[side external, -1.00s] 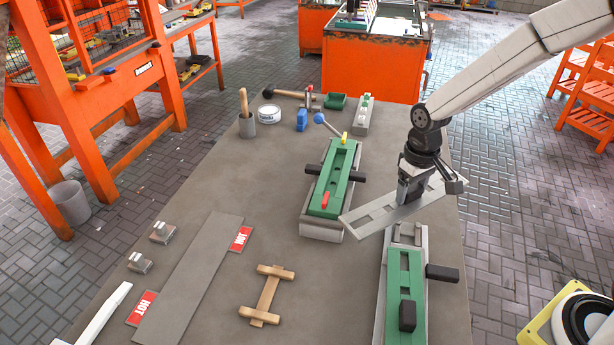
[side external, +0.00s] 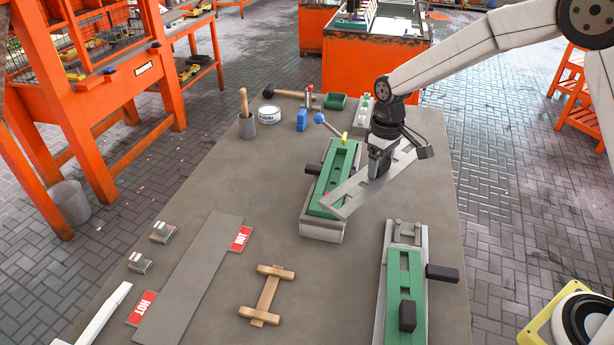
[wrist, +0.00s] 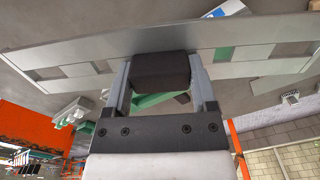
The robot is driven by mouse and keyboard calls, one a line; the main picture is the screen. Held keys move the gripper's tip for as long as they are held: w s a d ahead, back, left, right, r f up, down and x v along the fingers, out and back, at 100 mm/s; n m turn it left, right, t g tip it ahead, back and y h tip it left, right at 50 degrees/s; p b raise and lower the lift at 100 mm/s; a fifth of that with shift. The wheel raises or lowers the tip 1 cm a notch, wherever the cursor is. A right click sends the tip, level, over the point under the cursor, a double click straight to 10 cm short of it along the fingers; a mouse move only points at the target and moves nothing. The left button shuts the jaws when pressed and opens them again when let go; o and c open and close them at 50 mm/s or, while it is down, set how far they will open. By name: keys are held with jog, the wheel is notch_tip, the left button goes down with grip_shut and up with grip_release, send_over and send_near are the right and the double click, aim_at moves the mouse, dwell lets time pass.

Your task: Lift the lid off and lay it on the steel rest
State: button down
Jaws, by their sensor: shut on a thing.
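My gripper (side external: 380,172) is shut on the lid's black block handle (wrist: 160,72). The lid is a long grey slotted plate (side external: 345,192), held in the air and crossing in front of the green-topped mould (side external: 318,229) in the middle of the table. It also spans the top of the wrist view (wrist: 60,52). The near end of the lid hides part of that mould. A flat grey plate between two red HOT labels (side external: 195,285), apparently the steel rest, lies bare at the front left. A second mould with a green insert (side external: 412,265) stands at the front right, its top uncovered.
A wooden I-shaped piece (side external: 267,295) lies between the plate and the right mould. Two small metal blocks (side external: 163,232) lie left of the plate. A cup (side external: 247,128), a tin (side external: 269,115) and a blue block (side external: 302,120) stand at the back. The table's middle left is clear.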

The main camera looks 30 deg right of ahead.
jog(key=w+a+r+n, duration=0.1)
jog(key=w+r+n, duration=0.1)
jog(key=w, duration=0.4)
jog(key=w+a+r+n, duration=0.2)
jog(key=w+n, duration=0.2)
jog(key=w, duration=0.2)
jog(key=shift+r, duration=0.3)
jog(key=shift+f, duration=0.1)
jog(key=shift+f, duration=3.3)
jog(key=shift+f, duration=1.85)
dwell(0.8)
grip_release()
jog(key=shift+f, duration=0.1)
